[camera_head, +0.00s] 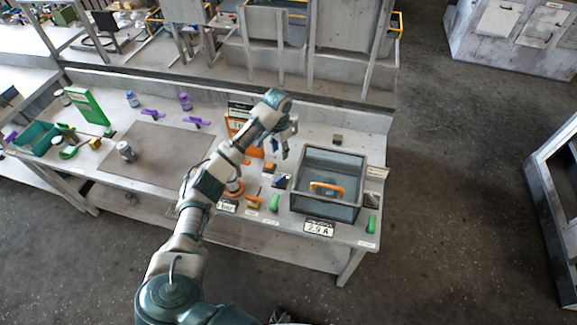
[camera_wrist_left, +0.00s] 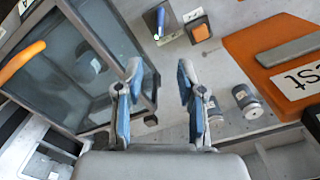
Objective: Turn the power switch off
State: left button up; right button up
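A small switch with a blue lever on a dark base (camera_head: 280,182) sits on the bench left of the glass-topped box. It also shows at the top of the left wrist view (camera_wrist_left: 158,22). An orange square button on a dark base (camera_wrist_left: 200,31) is beside it; I cannot tell which one is the power switch. My left gripper (camera_head: 284,150) is above the bench, behind these parts in the head view. In the left wrist view my left gripper (camera_wrist_left: 159,78) has its blue-padded fingers apart with nothing between them. My right gripper is out of view.
The glass-topped box (camera_head: 329,160) with an orange handle (camera_head: 327,188) stands close to my left gripper. An orange labelled panel (camera_wrist_left: 280,60) is on the other side. Small grey cylinders (camera_wrist_left: 246,101) lie near. A brown mat (camera_head: 160,155) has free room.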

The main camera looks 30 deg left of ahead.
pick_arm(q)
send_over(280, 178)
notch_tip(280, 178, down, 5)
notch_tip(280, 178, down, 4)
jog(key=shift+w+a+f, duration=0.1)
jog(key=shift+w, duration=0.05)
notch_tip(280, 178, down, 6)
jog(key=shift+r+b, duration=0.15)
jog(key=shift+b, duration=0.3)
jog(key=shift+f, duration=0.55)
grip_shut()
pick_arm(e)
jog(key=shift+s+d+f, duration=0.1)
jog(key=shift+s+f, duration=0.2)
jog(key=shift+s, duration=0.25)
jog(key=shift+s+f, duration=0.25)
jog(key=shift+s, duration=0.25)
